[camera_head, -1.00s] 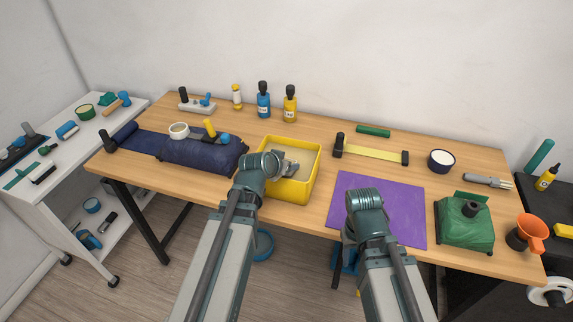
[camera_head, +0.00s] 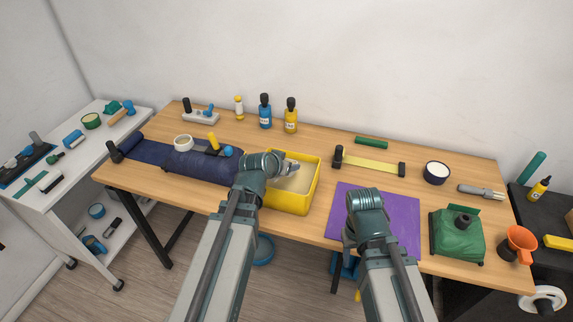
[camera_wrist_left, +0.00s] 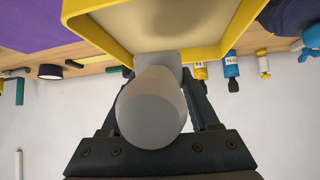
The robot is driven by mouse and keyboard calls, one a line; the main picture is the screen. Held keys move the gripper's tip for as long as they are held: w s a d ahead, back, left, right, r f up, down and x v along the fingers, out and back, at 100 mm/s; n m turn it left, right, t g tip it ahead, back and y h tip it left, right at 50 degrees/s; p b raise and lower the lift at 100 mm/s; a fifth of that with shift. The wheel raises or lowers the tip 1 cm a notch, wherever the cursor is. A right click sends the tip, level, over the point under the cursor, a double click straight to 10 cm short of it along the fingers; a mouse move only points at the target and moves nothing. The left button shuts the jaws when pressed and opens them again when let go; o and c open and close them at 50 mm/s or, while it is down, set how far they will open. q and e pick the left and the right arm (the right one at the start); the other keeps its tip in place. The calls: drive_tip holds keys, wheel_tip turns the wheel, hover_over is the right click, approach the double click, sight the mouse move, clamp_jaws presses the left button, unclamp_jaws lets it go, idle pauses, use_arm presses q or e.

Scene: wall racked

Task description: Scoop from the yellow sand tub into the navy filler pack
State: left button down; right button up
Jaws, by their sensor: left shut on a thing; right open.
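The yellow sand tub (camera_head: 292,203) stands at the table's front middle, with pale sand inside (camera_head: 293,180). The navy filler pack (camera_head: 200,167) lies left of it, with a white round cup-like opening (camera_head: 183,142) on its top left. My left gripper (camera_head: 283,166) is over the tub's left rear part, partly hidden by its own wrist. It is shut on a grey scoop, whose rounded handle (camera_wrist_left: 153,108) fills the left wrist view in front of the tub (camera_wrist_left: 225,35). The scoop's load cannot be told.
A black, yellow and blue tool (camera_head: 213,145) lies on or behind the pack. Blue and yellow bottles (camera_head: 265,112) stand behind the tub. The purple mat (camera_head: 395,215), a green bag (camera_head: 458,240) and an orange funnel (camera_head: 517,246) are to the right.

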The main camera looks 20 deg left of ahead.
use_arm(q)
drive_tip(key=shift+r+p, duration=3.35)
drive_tip(key=shift+r, duration=0.25)
drive_tip(key=c, duration=0.7)
unclamp_jaws()
clamp_jaws()
drive_tip(key=shift+f, duration=0.15)
